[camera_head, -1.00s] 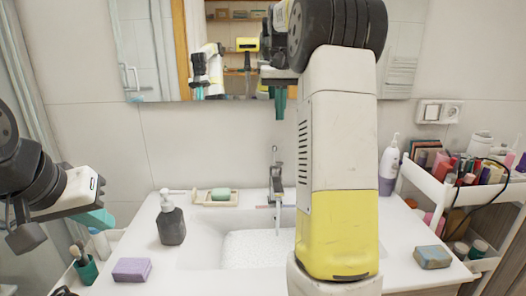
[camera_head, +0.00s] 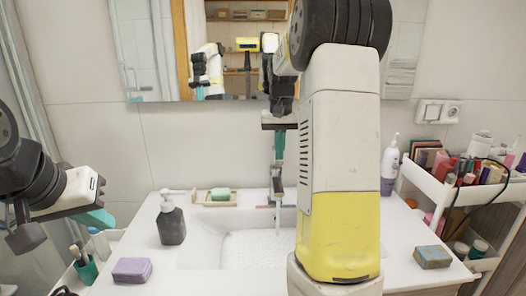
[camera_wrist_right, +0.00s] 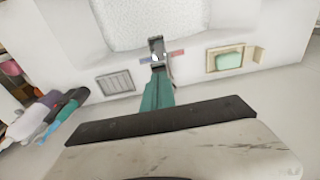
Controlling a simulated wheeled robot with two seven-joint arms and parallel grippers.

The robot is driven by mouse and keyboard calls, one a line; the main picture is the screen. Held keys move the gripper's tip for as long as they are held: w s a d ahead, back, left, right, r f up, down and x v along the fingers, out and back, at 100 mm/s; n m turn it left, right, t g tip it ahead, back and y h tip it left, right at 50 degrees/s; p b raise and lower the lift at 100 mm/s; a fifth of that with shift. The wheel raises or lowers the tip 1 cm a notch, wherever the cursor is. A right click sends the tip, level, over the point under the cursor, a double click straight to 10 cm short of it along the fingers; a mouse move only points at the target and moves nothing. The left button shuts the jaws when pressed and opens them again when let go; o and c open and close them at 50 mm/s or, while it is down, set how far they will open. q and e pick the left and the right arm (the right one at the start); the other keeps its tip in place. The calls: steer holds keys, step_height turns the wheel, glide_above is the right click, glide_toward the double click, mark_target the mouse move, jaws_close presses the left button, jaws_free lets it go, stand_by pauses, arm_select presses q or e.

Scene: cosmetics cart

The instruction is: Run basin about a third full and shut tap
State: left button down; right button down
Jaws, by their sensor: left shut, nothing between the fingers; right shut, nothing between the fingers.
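The grey tap (camera_head: 277,198) stands at the back of the white basin (camera_head: 205,240). A thin stream seems to fall from its spout. Pale rippled water (camera_head: 255,250) covers the basin floor; I cannot tell its exact depth. My right gripper (camera_head: 278,163) is shut and empty, pointing down right over the tap and hiding its lever. In the right wrist view its teal fingers (camera_wrist_right: 157,95) reach the tap (camera_wrist_right: 156,50); I cannot tell whether they touch. My left gripper (camera_head: 104,220) is shut and empty at the left, away from the basin.
A dark soap dispenser (camera_head: 171,222) and a purple sponge (camera_head: 132,270) stand left of the basin. A green soap in a dish (camera_head: 220,197) lies behind it. Another sponge (camera_head: 432,257) and a loaded cart (camera_head: 425,183) are at the right. My right arm hides the basin's right part.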

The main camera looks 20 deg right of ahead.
mark_target(277, 164)
steer(key=shift+s+a+f+t+h, duration=0.2)
steer(key=shift+s+f+t, duration=0.55)
steer(key=shift+f, duration=0.2)
steer(key=shift+s+a+f+t+h, duration=0.2)
steer(key=shift+s+f+t, duration=0.5)
steer(key=shift+f, duration=0.25)
